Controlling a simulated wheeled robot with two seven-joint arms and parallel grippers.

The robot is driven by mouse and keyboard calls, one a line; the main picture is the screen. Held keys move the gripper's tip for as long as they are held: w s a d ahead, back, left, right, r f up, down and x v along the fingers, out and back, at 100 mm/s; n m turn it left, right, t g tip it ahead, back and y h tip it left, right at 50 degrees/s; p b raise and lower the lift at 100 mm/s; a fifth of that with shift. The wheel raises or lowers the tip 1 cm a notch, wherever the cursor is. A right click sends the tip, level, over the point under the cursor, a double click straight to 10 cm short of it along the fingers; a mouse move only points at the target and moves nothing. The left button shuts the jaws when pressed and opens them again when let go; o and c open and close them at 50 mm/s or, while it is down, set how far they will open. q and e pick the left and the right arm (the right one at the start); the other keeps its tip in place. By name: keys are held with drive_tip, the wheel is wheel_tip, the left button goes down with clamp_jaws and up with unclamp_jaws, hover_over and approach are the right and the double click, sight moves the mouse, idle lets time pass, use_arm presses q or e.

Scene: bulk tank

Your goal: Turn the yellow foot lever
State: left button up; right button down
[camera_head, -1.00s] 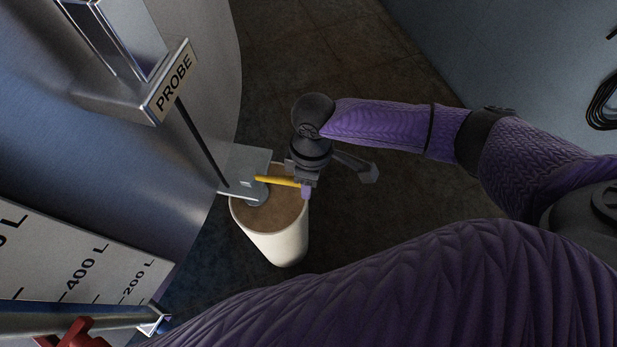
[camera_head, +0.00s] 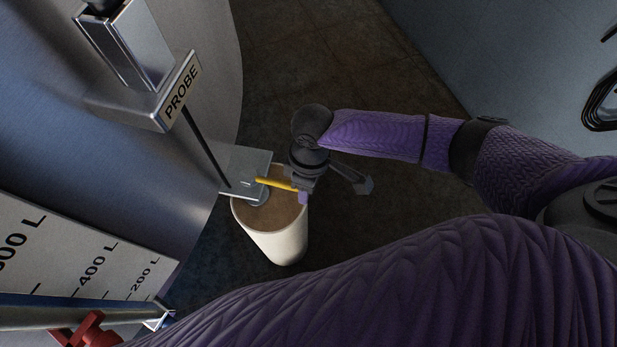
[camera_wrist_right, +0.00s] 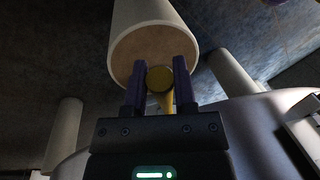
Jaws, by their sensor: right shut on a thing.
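The yellow foot lever (camera_head: 274,184) sticks out to the right from a metal fitting above a cream, round leg with a brown top. My right gripper (camera_head: 302,190) is at the lever's outer end, shut on it. In the right wrist view the lever's round yellow end (camera_wrist_right: 160,78) sits between the two purple fingers of my right gripper (camera_wrist_right: 160,85). The gripper's body hides part of the lever in the head view. My left gripper is not in view.
The cream leg (camera_head: 278,240) stands just below the lever. The big metal tank (camera_head: 190,140) is at the left, with a PROBE box (camera_head: 150,90) and a litre scale (camera_head: 80,250). A red valve handle (camera_head: 88,330) is at lower left. Dark floor (camera_head: 390,240) right of the leg is clear.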

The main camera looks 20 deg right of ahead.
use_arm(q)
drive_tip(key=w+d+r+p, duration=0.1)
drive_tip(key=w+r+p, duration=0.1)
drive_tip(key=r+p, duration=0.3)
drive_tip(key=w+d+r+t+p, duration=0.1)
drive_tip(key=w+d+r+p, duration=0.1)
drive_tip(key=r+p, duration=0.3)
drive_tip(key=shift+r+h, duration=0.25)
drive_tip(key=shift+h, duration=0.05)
use_arm(e)
drive_tip(key=s+a+m+t, duration=0.1)
drive_tip(key=s+a+m, duration=0.3)
drive_tip(key=a+m, duration=0.4)
drive_tip(key=shift+s+m+t+y, duration=0.3)
drive_tip(key=shift+m+y, duration=0.1)
drive_tip(key=shift+m, duration=0.1)
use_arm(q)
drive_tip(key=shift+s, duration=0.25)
use_arm(e)
drive_tip(key=c, duration=0.7)
unclamp_jaws()
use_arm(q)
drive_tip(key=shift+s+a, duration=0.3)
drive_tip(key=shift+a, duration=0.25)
use_arm(e)
drive_tip(key=shift+o, duration=1.4)
